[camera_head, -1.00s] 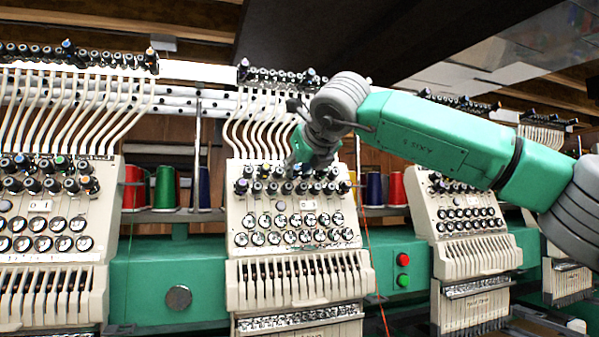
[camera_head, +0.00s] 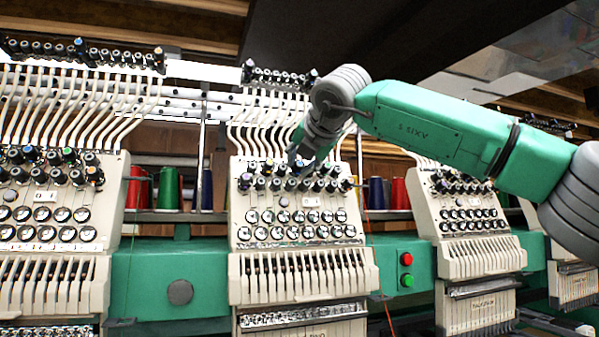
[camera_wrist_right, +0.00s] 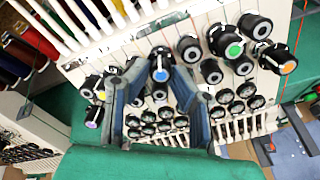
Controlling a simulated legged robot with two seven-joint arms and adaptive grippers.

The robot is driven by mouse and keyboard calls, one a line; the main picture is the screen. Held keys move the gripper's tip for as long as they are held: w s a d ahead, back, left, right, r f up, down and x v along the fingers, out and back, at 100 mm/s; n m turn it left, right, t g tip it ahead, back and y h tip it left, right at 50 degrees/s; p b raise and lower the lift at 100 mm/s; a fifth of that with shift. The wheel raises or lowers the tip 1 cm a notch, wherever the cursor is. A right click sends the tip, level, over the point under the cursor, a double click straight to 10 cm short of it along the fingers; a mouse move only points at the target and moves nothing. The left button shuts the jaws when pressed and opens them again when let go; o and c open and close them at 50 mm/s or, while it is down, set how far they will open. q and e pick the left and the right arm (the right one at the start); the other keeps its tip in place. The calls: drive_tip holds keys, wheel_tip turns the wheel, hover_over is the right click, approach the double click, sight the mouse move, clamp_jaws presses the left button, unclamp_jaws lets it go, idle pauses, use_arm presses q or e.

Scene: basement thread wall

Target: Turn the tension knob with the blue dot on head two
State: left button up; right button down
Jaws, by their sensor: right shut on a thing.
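The middle head (camera_head: 245,215) carries rows of black tension knobs with coloured or grey centres. In the right wrist view, the knob with the blue dot (camera_wrist_right: 160,73) stands between the fingertips of my right gripper (camera_wrist_right: 156,68). The gripper is shut on this knob, with its fingers bent in from both sides. In the head view, my right gripper (camera_head: 301,158) reaches down to the upper knob row of the middle head and hides part of it. The blue dot is hard to make out there. My left gripper is not in view.
Close neighbours in the right wrist view are a green-dot knob (camera_wrist_right: 233,49), an orange-dot knob (camera_wrist_right: 287,67) and several grey-centred knobs. White thread tubes (camera_head: 262,125) rise behind the head. Thread cones (camera_head: 168,190) stand between heads. Red and green buttons (camera_head: 407,270) are at the right.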

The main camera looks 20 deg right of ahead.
drive_tip(key=shift+d+r+m, duration=0.15)
drive_tip(key=shift+r+m, duration=0.2)
drive_tip(key=shift+m, duration=0.25)
drive_tip(key=c, duration=1.5)
unclamp_jaws()
drive_tip(key=shift+c, duration=0.2)
drive_tip(key=shift+o, duration=0.6)
drive_tip(key=shift+f, duration=0.2)
drive_tip(key=v, duration=1.1)
drive_tip(key=shift+s+d, duration=0.15)
drive_tip(key=shift+s, duration=0.25)
